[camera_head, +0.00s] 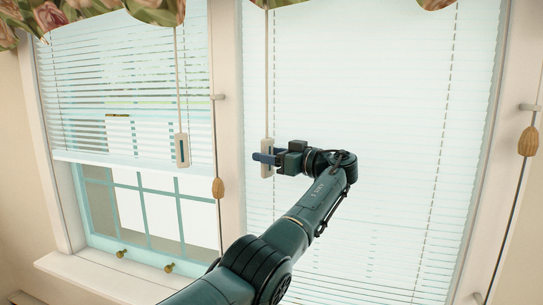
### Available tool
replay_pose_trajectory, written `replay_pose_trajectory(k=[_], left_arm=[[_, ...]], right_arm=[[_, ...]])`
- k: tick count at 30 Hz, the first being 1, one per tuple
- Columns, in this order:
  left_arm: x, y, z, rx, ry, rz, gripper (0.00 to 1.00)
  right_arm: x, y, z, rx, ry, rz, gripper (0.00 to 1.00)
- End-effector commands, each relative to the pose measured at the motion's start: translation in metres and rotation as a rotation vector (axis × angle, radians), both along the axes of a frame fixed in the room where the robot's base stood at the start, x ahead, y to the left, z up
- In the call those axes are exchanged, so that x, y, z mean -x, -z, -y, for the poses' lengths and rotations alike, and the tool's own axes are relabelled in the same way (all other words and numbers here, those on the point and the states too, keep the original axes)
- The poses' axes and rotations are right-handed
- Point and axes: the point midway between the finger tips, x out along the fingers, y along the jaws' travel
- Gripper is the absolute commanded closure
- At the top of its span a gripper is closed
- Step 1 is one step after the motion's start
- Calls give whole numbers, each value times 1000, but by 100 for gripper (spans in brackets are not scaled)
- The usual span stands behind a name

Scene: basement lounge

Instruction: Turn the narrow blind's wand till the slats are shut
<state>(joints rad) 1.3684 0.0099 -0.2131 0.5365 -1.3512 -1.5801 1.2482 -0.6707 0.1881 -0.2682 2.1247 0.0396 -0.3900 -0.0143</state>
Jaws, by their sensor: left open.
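Two blinds hang side by side. The left blind (75,85) looks the narrower in this angled view; it is partly raised, and light gaps show between its slats. Its wand, with a pale handle (182,150), hangs near its right edge. The right blind (350,80) looks wider and hangs lower, its slats lying nearly flat together. Its wand (267,75) hangs near its left edge, ending in a pale handle (267,172). My left gripper (264,158) is open at this handle, one dark finger crossing in front of it. The other finger is not clear, nor is any contact. My right gripper is out of view.
A pull cord with a wooden tassel (218,188) hangs between the windows; another tassel (528,141) hangs at the far right. A floral valance (155,10) runs along the top. A sill (110,280) juts out below the left window.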

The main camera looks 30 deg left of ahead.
Motion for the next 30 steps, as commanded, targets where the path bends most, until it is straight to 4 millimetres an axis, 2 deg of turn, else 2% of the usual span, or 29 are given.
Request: replay_pose_trajectory(k=[17,30], left_arm=[[-1,1,1,-1,36,3,44],[3,1,0,-1,243,3,44]], right_arm=[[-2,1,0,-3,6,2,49],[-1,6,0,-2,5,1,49]])
